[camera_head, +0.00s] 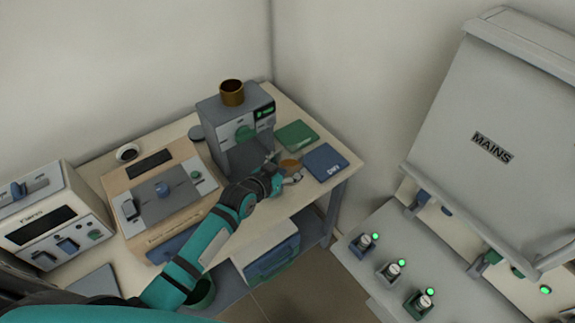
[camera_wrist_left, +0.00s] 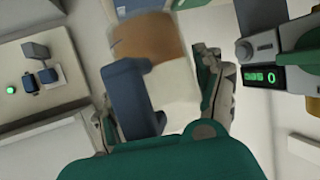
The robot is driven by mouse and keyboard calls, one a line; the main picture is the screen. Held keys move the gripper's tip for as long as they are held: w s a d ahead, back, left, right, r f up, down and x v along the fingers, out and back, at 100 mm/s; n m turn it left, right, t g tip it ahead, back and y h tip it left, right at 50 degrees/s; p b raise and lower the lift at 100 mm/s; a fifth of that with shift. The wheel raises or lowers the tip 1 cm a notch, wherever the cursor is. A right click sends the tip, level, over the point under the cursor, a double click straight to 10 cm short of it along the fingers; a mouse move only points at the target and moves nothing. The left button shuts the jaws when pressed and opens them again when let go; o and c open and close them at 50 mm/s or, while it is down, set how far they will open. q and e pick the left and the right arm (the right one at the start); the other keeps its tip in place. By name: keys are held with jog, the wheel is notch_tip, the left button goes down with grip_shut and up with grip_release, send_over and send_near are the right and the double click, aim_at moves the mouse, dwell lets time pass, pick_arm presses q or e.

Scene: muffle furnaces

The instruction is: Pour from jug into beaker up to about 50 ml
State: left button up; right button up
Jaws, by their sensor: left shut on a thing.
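My left gripper (camera_head: 286,174) is over the right end of the bench, in front of the grey machine. It is shut on what looks like the jug (camera_head: 290,165), whose brown top shows beside the fingers. In the left wrist view, the jug (camera_wrist_left: 184,85) has a tan upper part, a white lower part and a blue handle, and is between the fingers of the gripper (camera_wrist_left: 160,100). Its contents are hidden. A brown cup-like vessel (camera_head: 232,93) stands on top of the grey machine. I cannot tell for sure which vessel is the beaker. My right gripper is not in view.
The grey machine (camera_head: 222,125) has a green display. A green pad (camera_head: 296,135) and a blue pad (camera_head: 326,161) lie on the bench (camera_head: 305,205). A beige instrument (camera_head: 155,190) and a white furnace (camera_head: 50,215) stand left. A large MAINS panel (camera_head: 490,130) is at the right.

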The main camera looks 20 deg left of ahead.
pick_arm(q)
jog(key=shift+s+f, duration=0.1)
jog(key=shift+f, duration=0.3)
jog(key=shift+d+f+b, duration=0.1)
jog(key=shift+f+b, duration=0.6)
jog(key=shift+b, duration=0.25)
jog(key=shift+d+r+n+h+b, duration=0.2)
jog(key=shift+n+h+b, duration=0.1)
jog(key=shift+n+b, duration=0.2)
jog(key=shift+s+r, duration=0.1)
jog(key=shift+r+n, duration=0.1)
jog(key=shift+n, duration=0.2)
jog(key=shift+d+r+n+h, duration=0.1)
jog(key=shift+d+n+h, duration=0.05)
jog(key=shift+n+h, duration=0.2)
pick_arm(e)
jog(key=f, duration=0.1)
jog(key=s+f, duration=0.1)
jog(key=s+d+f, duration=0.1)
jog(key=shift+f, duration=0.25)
pick_arm(q)
jog(key=shift+s, duration=0.1)
